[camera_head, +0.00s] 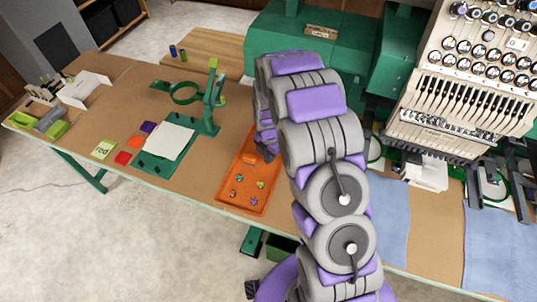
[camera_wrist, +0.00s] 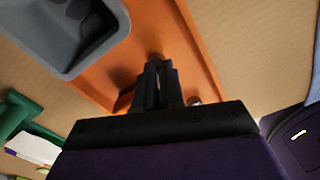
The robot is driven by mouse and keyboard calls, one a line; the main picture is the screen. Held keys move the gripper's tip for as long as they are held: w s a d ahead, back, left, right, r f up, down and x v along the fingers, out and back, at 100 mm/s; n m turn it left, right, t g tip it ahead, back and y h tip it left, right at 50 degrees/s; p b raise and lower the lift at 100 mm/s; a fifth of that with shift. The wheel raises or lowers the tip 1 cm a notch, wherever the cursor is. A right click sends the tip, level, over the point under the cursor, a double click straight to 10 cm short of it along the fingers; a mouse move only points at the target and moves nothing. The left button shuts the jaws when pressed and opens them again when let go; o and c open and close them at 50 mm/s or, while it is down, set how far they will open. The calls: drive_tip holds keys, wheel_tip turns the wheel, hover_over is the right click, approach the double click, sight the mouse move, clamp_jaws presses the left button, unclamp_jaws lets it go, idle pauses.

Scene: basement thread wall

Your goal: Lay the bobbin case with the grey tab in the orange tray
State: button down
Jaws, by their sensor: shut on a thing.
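The orange tray (camera_head: 246,189) lies on the table beside my arm in the head view. Several small bobbin cases with coloured tabs lie in its near part, among them one with a yellow-green tab (camera_head: 261,184). My gripper (camera_wrist: 157,68) is hidden behind my arm in the head view. In the wrist view its fingers are shut on a small dark, roundish thing (camera_wrist: 155,59), apparently a bobbin case, over the orange tray (camera_wrist: 197,62). Its tab colour cannot be made out. A small shiny round thing (camera_wrist: 194,100) shows beside the fingers.
A green stand with a ring (camera_head: 185,93) and a white sheet (camera_head: 168,140) on a green plate stand left of the tray. Coloured cards, including a red one (camera_head: 123,158), lie further left. The embroidery machine (camera_head: 470,90) fills the right.

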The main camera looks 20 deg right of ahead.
drive_tip(key=shift+d+f, duration=0.25)
drive_tip(key=shift+d, duration=0.7)
drive_tip(key=shift+a+f, duration=0.15)
drive_tip(key=shift+a, duration=0.1)
drive_tip(key=c, duration=1.4)
unclamp_jaws()
drive_tip(key=shift+a, duration=0.55)
drive_tip(key=shift+o, duration=0.9)
drive_tip(key=shift+d, duration=0.1)
drive_tip(key=shift+o, duration=0.3)
drive_tip(key=shift+d, duration=0.55)
wheel_tip(320, 180, up, 17)
drive_tip(key=p, duration=0.2)
drive_tip(key=shift+a, duration=0.2)
